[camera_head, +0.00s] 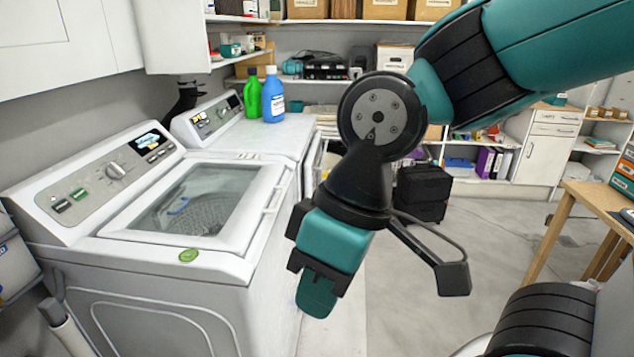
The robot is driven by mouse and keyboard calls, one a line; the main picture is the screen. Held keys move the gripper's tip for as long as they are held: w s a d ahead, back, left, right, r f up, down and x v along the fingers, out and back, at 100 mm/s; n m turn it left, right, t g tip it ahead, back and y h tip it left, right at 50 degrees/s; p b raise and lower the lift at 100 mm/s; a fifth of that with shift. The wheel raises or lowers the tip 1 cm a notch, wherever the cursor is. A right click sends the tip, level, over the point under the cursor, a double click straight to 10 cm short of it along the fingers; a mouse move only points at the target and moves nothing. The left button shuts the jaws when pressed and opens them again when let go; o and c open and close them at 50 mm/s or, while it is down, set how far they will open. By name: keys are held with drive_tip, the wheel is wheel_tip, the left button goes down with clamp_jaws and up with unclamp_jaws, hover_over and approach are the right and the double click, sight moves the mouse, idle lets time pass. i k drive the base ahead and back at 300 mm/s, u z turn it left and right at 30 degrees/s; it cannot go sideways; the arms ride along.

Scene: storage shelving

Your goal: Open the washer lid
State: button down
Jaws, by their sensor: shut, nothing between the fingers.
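The washer (180,280) stands at the left, white, with a control panel (105,180) along its back. Its lid (135,228) lies closed on top, with a glass window (195,200) that shows the drum inside. A pale handle (273,198) runs along the lid's right edge. My gripper (317,300) hangs to the right of the washer, pointing down, apart from the lid and handle. It is shut and empty. The view of its fingertips is partly end-on.
A second white machine (250,140) stands behind the washer, with a green bottle (253,97) and a blue bottle (273,95) on top. A green round item (188,255) lies on the washer's front edge. A wooden table (570,215) stands at the far right.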

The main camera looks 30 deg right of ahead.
sight(236, 234)
drive_tip(key=z, duration=0.45)
drive_tip(key=i, duration=0.9)
drive_tip(key=u, duration=0.95)
drive_tip(key=k, duration=0.6)
drive_tip(key=z, duration=1.15)
drive_tip(key=i, duration=0.45)
drive_tip(key=u, duration=0.1)
